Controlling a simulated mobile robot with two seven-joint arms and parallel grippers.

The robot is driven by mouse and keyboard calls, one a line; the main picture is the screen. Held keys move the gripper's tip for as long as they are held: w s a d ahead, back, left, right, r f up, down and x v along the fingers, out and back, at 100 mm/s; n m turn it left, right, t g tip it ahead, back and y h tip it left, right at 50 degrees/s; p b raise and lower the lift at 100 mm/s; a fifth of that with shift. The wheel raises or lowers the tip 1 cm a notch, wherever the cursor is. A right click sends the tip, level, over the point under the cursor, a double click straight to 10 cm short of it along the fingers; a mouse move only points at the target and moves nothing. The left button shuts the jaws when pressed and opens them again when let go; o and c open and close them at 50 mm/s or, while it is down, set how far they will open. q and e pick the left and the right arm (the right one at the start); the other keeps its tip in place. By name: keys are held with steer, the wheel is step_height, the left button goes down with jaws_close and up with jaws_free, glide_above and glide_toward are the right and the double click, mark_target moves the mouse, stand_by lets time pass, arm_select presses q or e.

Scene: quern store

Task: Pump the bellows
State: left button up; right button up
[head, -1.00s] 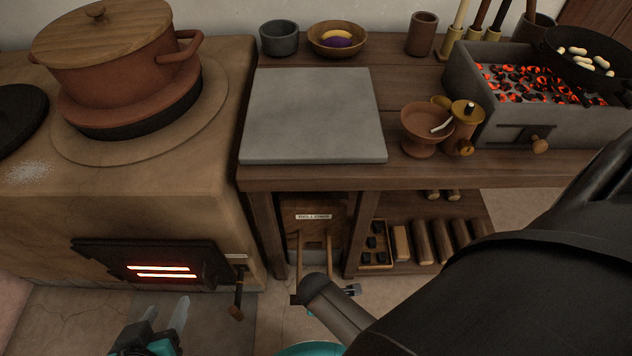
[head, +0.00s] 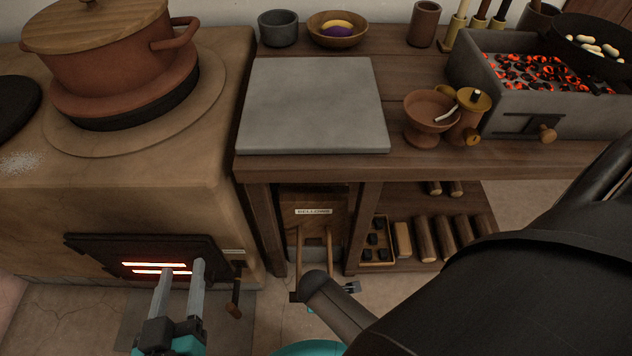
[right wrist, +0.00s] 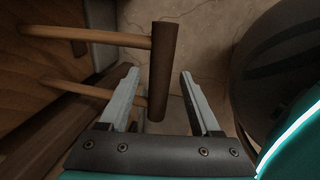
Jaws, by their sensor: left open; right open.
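The bellows (head: 327,212), a wooden box front with a name label, sits under the table beside the stove. Two wooden rods run from it to a dark crossbar handle (right wrist: 164,50), clear in the right wrist view; my arm partly covers it in the head view. My right gripper (right wrist: 158,74) is open, one finger on each side of the handle's lower part. The gap to each finger looks clear; whether they touch I cannot tell. My left gripper (head: 181,268) is open and empty in front of the stove's firebox door (head: 95,250).
The firebox glows through its slots, and a latch handle (head: 235,296) hangs beside it. A grey slab (head: 312,105), a clay goblet (head: 430,120) and a brazier (head: 500,105) of glowing coals stand on the table. Logs (head: 445,240) lie on the lower shelf.

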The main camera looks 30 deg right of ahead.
stand_by(0.3)
jaws_close()
stand_by(0.4)
stand_by(0.9)
